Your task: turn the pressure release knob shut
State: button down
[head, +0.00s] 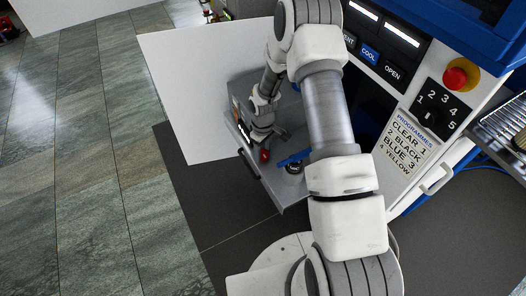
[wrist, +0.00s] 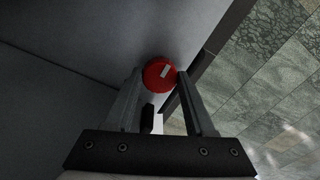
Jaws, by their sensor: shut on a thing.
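The pressure release knob (wrist: 155,80) is a round red knob with a pale pointer mark on its face. In the wrist view it sits between the fingertips of my gripper (wrist: 158,84), which is shut on it. In the head view the red knob (head: 265,155) shows at the front of a grey box-shaped press (head: 290,185), with my gripper (head: 262,140) right at it. My arm hides part of the press.
A blue lever (head: 293,158) is on top of the press, right of the knob. A white machine with COOL and OPEN buttons (head: 392,72), a numbered dial (head: 432,112) and a red emergency button (head: 456,77) stands at the right. Tiled floor (head: 90,150) at the left is clear.

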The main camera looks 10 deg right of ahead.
dwell(0.4)
jog(key=shift+c, duration=1.3)
grip_release()
notch_tip(320, 180, up, 17)
jog(key=p, duration=0.3)
jog(key=shift+r, duration=0.2)
jog(key=shift+p, duration=0.3)
notch_tip(320, 180, up, 13)
jog(key=m+t+p, duration=0.1)
jog(key=p, duration=0.2)
send_over(263, 153)
jog(key=s, duration=0.3)
jog(key=s+r+m+t+h+p, duration=0.15)
jog(key=s+r, duration=0.45)
jog(key=r, duration=0.6)
jog(key=s+r+m+t+y+p, duration=0.1)
jog(key=s+r+m+t+p, duration=0.2)
jog(key=s+r, duration=1)
jog(key=s+m+p, duration=0.2)
jog(key=s, duration=0.1)
jog(key=shift+s+r, duration=0.2)
jog(key=shift+r, duration=0.1)
